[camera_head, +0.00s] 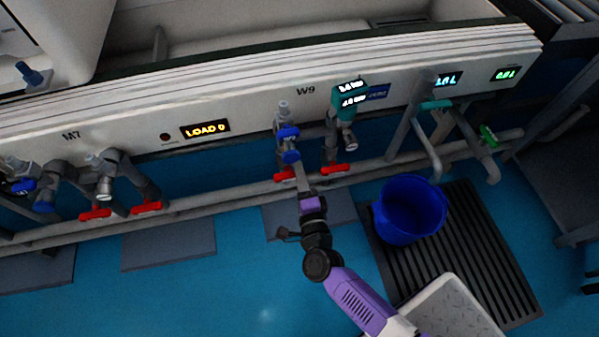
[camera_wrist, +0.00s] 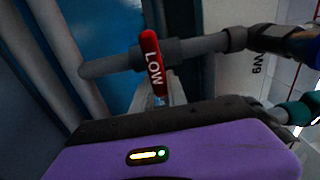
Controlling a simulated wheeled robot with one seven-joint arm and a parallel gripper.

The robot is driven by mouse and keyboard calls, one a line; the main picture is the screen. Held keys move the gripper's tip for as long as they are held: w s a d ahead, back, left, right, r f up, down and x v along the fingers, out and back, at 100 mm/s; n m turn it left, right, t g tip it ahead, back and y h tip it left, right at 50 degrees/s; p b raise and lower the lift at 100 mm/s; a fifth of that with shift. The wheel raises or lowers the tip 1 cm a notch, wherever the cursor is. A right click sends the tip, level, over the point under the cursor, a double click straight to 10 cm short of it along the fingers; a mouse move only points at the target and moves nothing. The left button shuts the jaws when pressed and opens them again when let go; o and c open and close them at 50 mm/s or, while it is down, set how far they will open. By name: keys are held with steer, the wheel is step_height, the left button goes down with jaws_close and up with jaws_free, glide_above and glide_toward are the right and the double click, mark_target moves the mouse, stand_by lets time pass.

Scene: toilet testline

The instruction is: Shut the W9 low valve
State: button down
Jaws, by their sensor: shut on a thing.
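The W9 low valve has a red lever (camera_wrist: 152,62) marked LOW. In the wrist view the lever lies across its grey pipe (camera_wrist: 205,45). In the head view this red lever (camera_head: 284,175) is the left one of two under the W9 label (camera_head: 306,91). My gripper (camera_head: 299,177) reaches up to it from below and is shut on the lever. In the wrist view the purple gripper body fills the bottom, and most of the fingers are hidden behind it.
A second red lever (camera_head: 335,170) sits close on the right. A blue-capped fitting (camera_head: 288,133) is just above my gripper. A long grey pipe (camera_head: 235,202) runs behind. A blue bucket (camera_head: 409,209) stands on a slatted mat (camera_head: 470,250) at right.

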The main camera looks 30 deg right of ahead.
steer(key=shift+w+a+r, duration=0.15)
steer(key=shift+w+a, duration=0.15)
steer(key=shift+a, duration=0.15)
steer(key=c, duration=1.3)
jaws_free()
steer(key=shift+s, duration=0.25)
steer(key=shift+s, duration=0.1)
steer(key=p+v, duration=0.2)
steer(key=v, duration=0.5)
steer(key=shift+s+a, duration=0.1)
steer(key=shift+s, duration=0.2)
